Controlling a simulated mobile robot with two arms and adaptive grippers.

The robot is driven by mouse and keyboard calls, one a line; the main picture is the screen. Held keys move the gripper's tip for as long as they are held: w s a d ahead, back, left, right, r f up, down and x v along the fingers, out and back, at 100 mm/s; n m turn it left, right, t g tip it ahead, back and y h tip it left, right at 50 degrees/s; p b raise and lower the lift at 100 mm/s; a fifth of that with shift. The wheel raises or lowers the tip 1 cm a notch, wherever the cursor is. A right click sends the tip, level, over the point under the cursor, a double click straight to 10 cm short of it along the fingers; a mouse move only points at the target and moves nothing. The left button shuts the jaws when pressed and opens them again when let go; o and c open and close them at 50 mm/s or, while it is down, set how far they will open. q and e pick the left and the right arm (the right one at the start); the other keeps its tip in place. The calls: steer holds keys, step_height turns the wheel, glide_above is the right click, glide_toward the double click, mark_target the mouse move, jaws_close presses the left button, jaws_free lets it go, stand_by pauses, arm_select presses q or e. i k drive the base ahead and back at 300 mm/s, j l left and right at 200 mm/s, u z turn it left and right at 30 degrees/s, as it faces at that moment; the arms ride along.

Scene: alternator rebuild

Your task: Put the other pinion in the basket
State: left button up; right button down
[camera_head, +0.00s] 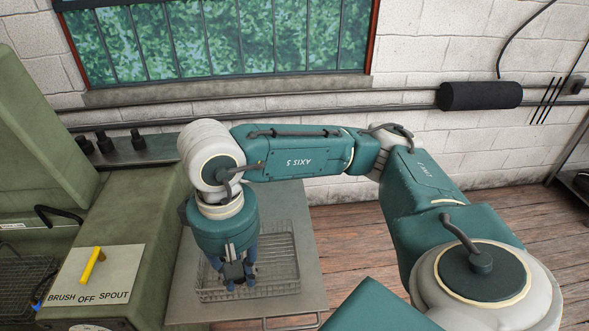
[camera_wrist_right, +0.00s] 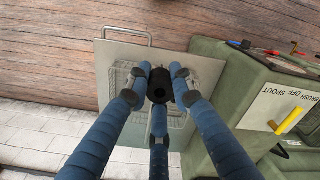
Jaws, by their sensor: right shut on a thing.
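My right gripper (camera_head: 236,280) has blue fingers and points down over the wire basket (camera_head: 287,262). It is shut on a dark cylindrical part with a hole in its end, which looks like the pinion (camera_wrist_right: 158,90). In the right wrist view the pinion sits between the three fingers, with the basket mesh (camera_wrist_right: 121,76) behind it. The fingers hide part of the basket, and I cannot tell how high the pinion is above its floor. No other pinion can be made out in the basket. My left gripper is not in view.
The basket stands on a grey metal side table (camera_head: 190,300). A green machine with a yellow lever (camera_head: 92,266) on a BRUSH/OFF/SPOUT plate is at left. Several dark upright parts (camera_head: 104,142) stand on a ledge behind. A dark wire basket (camera_head: 20,282) is at far left.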

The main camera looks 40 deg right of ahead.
mark_target(276, 266)
steer(key=k+l, duration=0.1)
steer(key=l, duration=0.55)
steer(key=k+l, duration=0.1)
steer(key=l, duration=0.55)
steer(key=i+l+z, duration=0.1)
steer(key=l, duration=0.25)
steer(key=i, duration=0.1)
